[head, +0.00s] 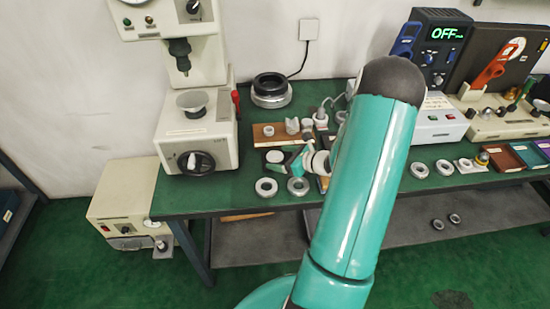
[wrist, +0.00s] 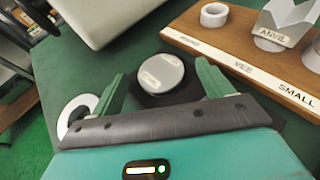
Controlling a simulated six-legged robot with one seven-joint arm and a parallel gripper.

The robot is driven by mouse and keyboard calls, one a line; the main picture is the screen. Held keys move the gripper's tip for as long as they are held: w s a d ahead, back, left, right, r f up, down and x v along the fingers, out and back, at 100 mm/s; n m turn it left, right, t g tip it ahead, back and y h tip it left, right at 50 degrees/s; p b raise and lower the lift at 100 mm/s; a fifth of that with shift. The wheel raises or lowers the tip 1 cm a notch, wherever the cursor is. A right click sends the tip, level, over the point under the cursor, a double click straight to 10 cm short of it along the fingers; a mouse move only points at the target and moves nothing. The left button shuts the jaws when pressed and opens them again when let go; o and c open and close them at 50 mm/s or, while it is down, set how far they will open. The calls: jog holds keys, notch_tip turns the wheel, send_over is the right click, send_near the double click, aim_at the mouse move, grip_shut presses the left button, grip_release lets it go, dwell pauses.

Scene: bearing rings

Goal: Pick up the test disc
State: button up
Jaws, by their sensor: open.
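The test disc (wrist: 160,73) is a round, silvery disc with small pale labels on top. It lies flat on a dark pad (wrist: 184,92) in the wrist view. In the head view the disc (head: 274,156) shows as a small pale round on the green bench. My gripper (wrist: 162,82) is open in the wrist view, with one green finger to each side of the disc's near part. I cannot tell how high the fingers are above it. In the head view my gripper (head: 288,157) is just right of the disc, partly hidden by my arm.
A wooden board (wrist: 245,65) with labelled places holds a white ring (wrist: 214,14) and a grey anvil block (wrist: 285,20). A metal ring (wrist: 76,113) lies left of my gripper. A cream tester (head: 197,130) stands left. More rings (head: 266,187) lie along the front edge.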

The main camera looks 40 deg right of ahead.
jog(key=shift+w+f, duration=0.1)
jog(key=shift+w, duration=0.1)
jog(key=shift+c, duration=0.2)
jog(key=c, duration=1.2)
jog(key=shift+c, duration=0.2)
